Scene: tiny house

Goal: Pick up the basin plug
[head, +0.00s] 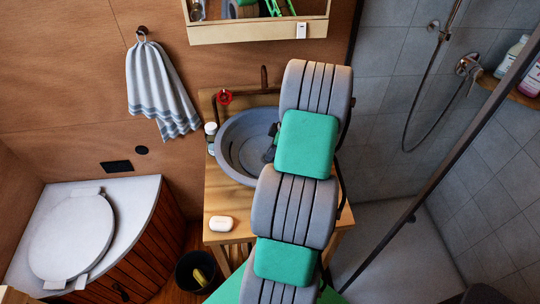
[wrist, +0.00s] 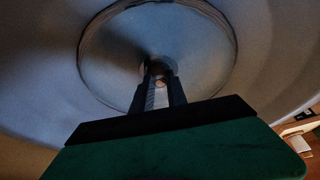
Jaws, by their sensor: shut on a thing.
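The grey round basin (head: 228,150) sits on a wooden counter. My gripper (head: 270,150) reaches down into it, partly hidden behind my own arm in the head view. In the wrist view my gripper (wrist: 159,78) points at the basin floor (wrist: 205,60), its two dark fingers close together. A small brownish round piece, which looks like the basin plug (wrist: 159,84), shows between the fingertips, and the fingers are shut on it. The plug is small and dark in the wrist view and cannot be made out in the head view. I cannot tell whether it touches the basin floor.
A red round item (head: 224,97) is behind the basin, near the dark tap (head: 264,78). A small bottle (head: 210,130) stands left of the basin. A white soap-like item (head: 221,223) lies on the counter front (head: 222,204). A shelf box (head: 250,31) hangs above.

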